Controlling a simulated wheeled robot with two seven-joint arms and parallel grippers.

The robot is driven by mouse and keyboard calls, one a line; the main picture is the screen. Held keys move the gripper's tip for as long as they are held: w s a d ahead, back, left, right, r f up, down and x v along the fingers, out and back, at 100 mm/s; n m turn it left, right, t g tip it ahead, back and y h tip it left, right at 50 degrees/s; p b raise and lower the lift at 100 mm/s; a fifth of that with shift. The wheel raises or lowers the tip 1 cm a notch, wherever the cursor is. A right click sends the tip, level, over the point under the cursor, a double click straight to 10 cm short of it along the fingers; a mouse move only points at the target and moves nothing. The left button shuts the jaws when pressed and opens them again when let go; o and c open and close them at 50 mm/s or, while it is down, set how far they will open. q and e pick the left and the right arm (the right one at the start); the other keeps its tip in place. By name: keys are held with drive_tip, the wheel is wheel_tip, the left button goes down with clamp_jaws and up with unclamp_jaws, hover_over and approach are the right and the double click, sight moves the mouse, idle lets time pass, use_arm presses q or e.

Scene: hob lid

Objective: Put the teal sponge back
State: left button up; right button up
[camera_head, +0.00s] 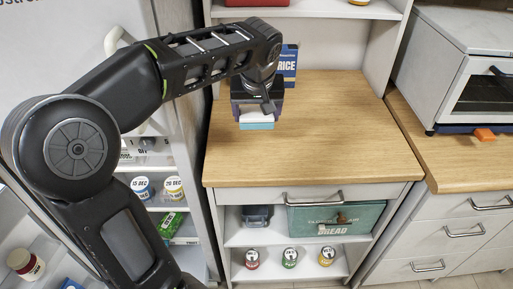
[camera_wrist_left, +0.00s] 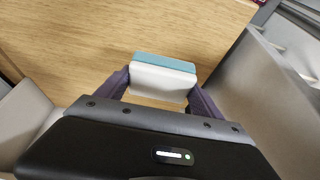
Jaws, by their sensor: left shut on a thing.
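The teal sponge (camera_head: 257,125) has a white layer and a teal layer. My left gripper (camera_head: 256,112) is shut on it above the wooden counter (camera_head: 330,135). In the left wrist view the sponge (camera_wrist_left: 163,76) sits between the two fingers of the gripper (camera_wrist_left: 162,90), white face towards the camera and teal edge at the far side. I cannot tell whether the sponge touches the counter. My right gripper is not in view.
A blue rice box (camera_head: 289,65) stands at the back of the counter. A toaster oven (camera_head: 470,70) stands at the right. Below are a green bread bin (camera_head: 335,219) and several small cans. An open fridge with jars is at the left. The counter's middle and right are clear.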

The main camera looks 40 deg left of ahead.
use_arm(q)
hover_over(257, 148)
drive_tip(key=s, duration=0.1)
drive_tip(key=shift+s+d+f, duration=0.1)
drive_tip(key=shift+d+f, duration=0.1)
drive_tip(key=shift+f, duration=1.35)
drive_tip(key=shift+d+f, duration=0.15)
drive_tip(key=shift+f, duration=1.4)
drive_tip(key=shift+f, duration=0.1)
drive_tip(key=shift+f, duration=1.8)
drive_tip(key=shift+f, duration=0.15)
drive_tip(key=o, duration=1.4)
drive_tip(key=shift+o, duration=0.2)
drive_tip(key=shift+r, duration=0.35)
drive_tip(key=v, duration=1.1)
drive_tip(key=shift+s+r, duration=0.15)
drive_tip(key=shift+r, duration=0.15)
